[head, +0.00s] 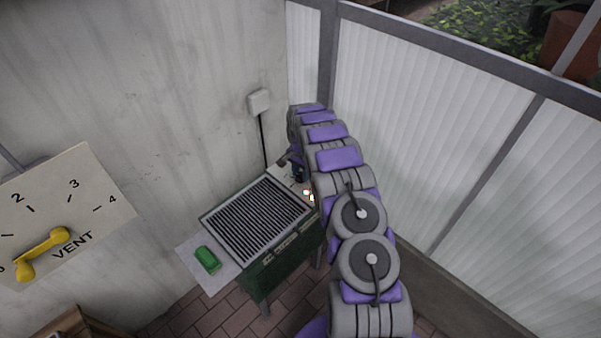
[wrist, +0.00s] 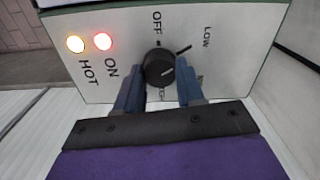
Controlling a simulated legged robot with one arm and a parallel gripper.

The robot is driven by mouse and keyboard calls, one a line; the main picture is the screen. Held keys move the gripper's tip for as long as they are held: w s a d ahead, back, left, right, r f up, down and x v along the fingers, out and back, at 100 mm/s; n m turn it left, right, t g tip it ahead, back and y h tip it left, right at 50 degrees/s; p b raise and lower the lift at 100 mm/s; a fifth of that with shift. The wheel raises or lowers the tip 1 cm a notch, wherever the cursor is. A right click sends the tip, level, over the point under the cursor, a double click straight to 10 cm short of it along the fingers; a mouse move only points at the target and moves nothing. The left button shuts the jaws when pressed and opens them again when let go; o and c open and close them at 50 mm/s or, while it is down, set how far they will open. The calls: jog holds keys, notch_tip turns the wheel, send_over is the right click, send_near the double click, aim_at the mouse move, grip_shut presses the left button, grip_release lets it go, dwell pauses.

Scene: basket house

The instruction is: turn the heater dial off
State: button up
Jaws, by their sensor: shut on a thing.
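The heater dial (wrist: 160,67) is a round black knob on a pale panel (wrist: 115,18) in the wrist view. OFF is printed above it and LOW to its upper right; the label below is partly hidden by my fingers. A short pale mark shows on the knob's lower right face. The ON light (wrist: 102,41) glows red and the HOT light (wrist: 75,44) glows pale yellow. My gripper (wrist: 157,77) is shut on the dial, one blue finger on each side. In the head view, the green heater (head: 290,246) has a dark slatted top, and my arm hides most of its panel.
A green block (head: 207,260) lies on the heater's left side shelf. A VENT board with a yellow handle (head: 42,252) is at far left. A white wall box (head: 258,102) with a black cable is behind the heater. Ribbed panels (head: 430,120) bound the right side.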

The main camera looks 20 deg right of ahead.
jog(key=shift+c, duration=1.4)
jog(key=shift+r+n+p, duration=0.1)
jog(key=shift+n+p, duration=0.3)
jog(key=shift+p, duration=0.05)
jog(key=shift+n+p, duration=0.5)
jog(key=shift+p, duration=0.1)
jog(key=shift+n+p, duration=1.2)
jog(key=n+p, duration=0.2)
jog(key=n, duration=0.1)
jog(key=shift+n, duration=0.4)
jog(key=shift+n+p, duration=1.2)
jog(key=shift+n, duration=0.8)
